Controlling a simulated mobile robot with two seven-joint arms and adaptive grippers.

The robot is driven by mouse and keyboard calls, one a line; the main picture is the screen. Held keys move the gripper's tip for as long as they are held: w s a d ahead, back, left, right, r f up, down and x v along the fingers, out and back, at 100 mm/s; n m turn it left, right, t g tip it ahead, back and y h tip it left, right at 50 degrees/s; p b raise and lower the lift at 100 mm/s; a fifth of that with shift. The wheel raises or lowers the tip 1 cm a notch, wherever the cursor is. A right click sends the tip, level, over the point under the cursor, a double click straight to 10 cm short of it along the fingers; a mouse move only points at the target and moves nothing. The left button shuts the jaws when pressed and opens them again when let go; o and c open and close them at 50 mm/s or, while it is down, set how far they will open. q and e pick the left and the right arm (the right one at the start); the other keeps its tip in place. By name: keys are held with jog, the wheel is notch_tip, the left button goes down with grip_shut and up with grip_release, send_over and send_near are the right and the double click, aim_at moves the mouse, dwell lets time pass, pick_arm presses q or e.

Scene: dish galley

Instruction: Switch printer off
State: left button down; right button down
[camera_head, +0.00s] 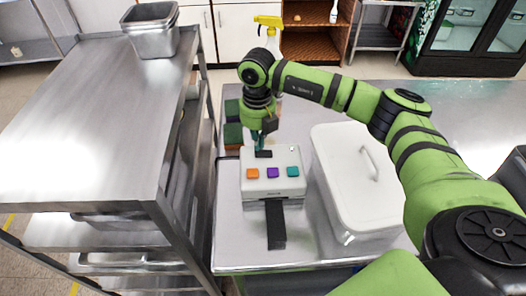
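The printer (256,186) is a white box on the metal table, with an orange, a purple and a teal button across its front. A black strip (276,228) lies on the table in front of it. My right gripper (262,146) points down at the back part of the printer's top. A small dark patch shows at its tips; I cannot tell whether it is part of the printer, or whether the tips touch it. The fingers are small and partly hidden, so their opening is unclear. My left gripper is not in view.
A white lidded bin (340,195) stands close to the right of the printer. A yellow-topped spray bottle (268,32) and dark green blocks (232,134) are behind it. A metal shelf cart (90,110) with a steel container (152,32) stands left.

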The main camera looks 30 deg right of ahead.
jog(key=shift+s+f+b, duration=0.1)
jog(key=shift+f+b, duration=0.9)
jog(key=shift+f, duration=0.3)
dwell(0.7)
jog(key=shift+r, duration=0.15)
jog(key=shift+r+p, duration=0.6)
jog(key=shift+r, duration=0.05)
jog(key=shift+r+p, duration=1.65)
jog(key=shift+r, duration=1.15)
